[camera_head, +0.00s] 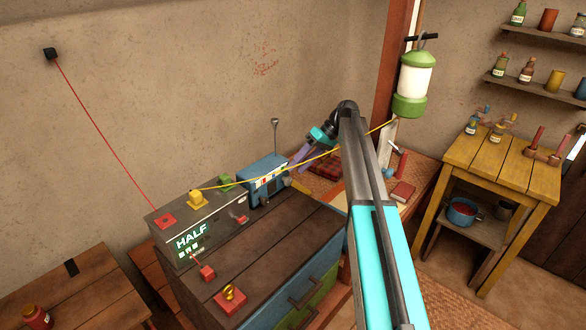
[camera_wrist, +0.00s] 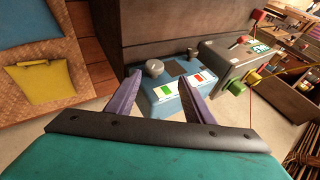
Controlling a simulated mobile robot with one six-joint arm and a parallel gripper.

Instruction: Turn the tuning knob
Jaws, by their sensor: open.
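The blue radio (camera_head: 262,172) stands on the dark wooden chest, its upright antenna (camera_head: 275,135) rising behind it. A small dark knob (camera_head: 287,182) shows at the right of its face. In the wrist view the blue radio (camera_wrist: 168,104) lies ahead between my fingers, with a green and a red-and-white label. A round grey piece (camera_wrist: 154,68), seemingly a knob, sticks out near its left end. My gripper (camera_head: 300,158) is just above and right of the radio, with purple fingers apart and empty. In the wrist view my gripper (camera_wrist: 160,84) has clear space between its fingertips.
A grey control box (camera_head: 195,230) reading HALF stands left of the radio. A yellow cord runs from its yellow plug (camera_head: 197,199) to a green lantern (camera_head: 412,80), passing near my gripper. A red cord goes to the wall. The chest top (camera_head: 300,225) is mostly clear in front.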

